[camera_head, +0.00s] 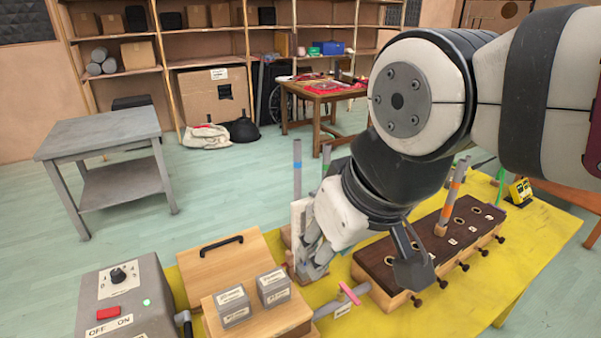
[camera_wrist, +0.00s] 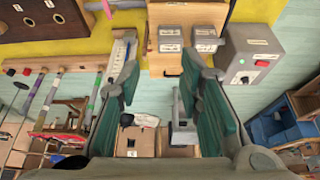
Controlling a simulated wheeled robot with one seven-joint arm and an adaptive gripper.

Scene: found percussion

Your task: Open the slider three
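A long wooden box with a dark top (camera_head: 400,262) lies on the yellow table. Its top has a row of round holes with small white labels, and several dark knobs (camera_head: 464,267) stick out along its front side. The labels are too small for me to tell which knob is slider three. The box also shows at the top left of the wrist view (camera_wrist: 40,22). My gripper (camera_head: 362,268) is open and empty, near the box's left end. In the wrist view its two green-padded fingers (camera_wrist: 160,80) stand wide apart with nothing between the pads.
A wooden block with two grey boxes (camera_head: 255,300) and a grey control box (camera_head: 125,297) stand left of my gripper. A tube with an orange band (camera_head: 450,205) stands upright at the dark-topped box.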

